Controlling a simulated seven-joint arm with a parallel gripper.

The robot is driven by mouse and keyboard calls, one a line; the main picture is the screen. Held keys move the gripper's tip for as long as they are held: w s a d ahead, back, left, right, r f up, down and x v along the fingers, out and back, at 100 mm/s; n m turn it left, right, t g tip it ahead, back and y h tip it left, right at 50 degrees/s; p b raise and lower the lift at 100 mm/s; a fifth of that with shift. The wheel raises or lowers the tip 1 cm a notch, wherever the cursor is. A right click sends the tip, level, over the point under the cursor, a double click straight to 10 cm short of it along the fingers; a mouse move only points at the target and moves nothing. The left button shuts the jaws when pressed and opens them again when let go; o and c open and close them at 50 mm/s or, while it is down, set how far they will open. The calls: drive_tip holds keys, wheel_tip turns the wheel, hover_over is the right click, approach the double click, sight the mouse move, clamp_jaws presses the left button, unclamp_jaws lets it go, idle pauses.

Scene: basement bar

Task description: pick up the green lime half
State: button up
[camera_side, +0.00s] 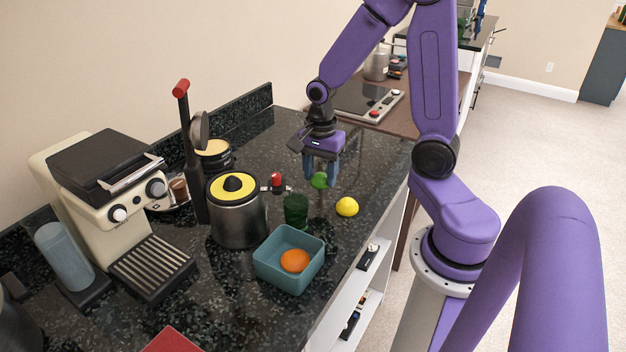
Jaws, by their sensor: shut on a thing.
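The green lime half (319,181) is between the fingertips of my gripper (320,177). My gripper points down and is shut on the lime half, which appears held a little above the dark speckled counter (271,147). The exact height cannot be told from this view. The fingers hide part of the lime.
A yellow lemon (347,207) lies to the right, and a dark green cup (296,210) stands nearby. A teal box (272,275) holds an orange fruit (295,261). A steel pot with a yellow lid (237,213) and an espresso machine (107,205) stand to the left.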

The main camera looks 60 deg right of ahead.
drive_tip(key=s+a+r, duration=0.2)
drive_tip(key=s+r, duration=0.4)
drive_tip(key=s, duration=0.4)
drive_tip(key=shift+s+a+r, duration=0.25)
drive_tip(key=shift+s, duration=0.15)
